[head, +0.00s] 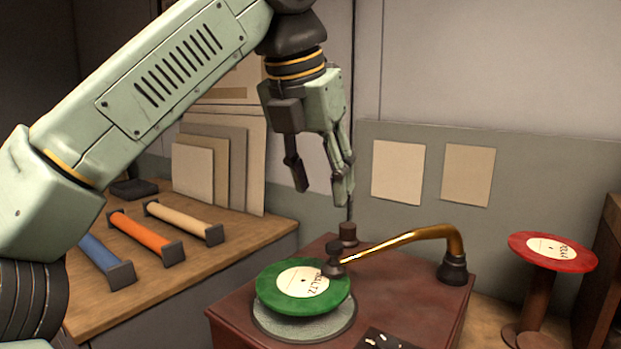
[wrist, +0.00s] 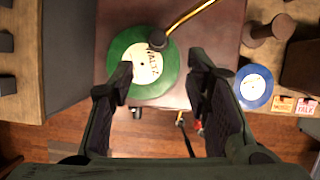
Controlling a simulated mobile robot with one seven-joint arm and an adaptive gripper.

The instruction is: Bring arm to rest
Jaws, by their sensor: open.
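The brass tonearm (head: 408,237) runs from its dark pivot at the right of the turntable box (head: 405,300) to a dark head (head: 334,262) at the green record. Whether the head touches the record is unclear. The green record (head: 270,292) has a cream "WALTZ" label and lies over the grey platter (head: 300,328). In the wrist view the tonearm (wrist: 192,14) enters from the top, its head over the label's edge. My gripper (head: 323,193) hangs above the box's back part, open and empty. Its fingers also show in the wrist view (wrist: 161,67), either side of the green record (wrist: 125,58).
A red record (head: 552,252) sits on a stand at right; a blue record (wrist: 253,87) shows in the wrist view. Several coloured rolls (head: 145,237) lie on the left counter. Space above the box is clear.

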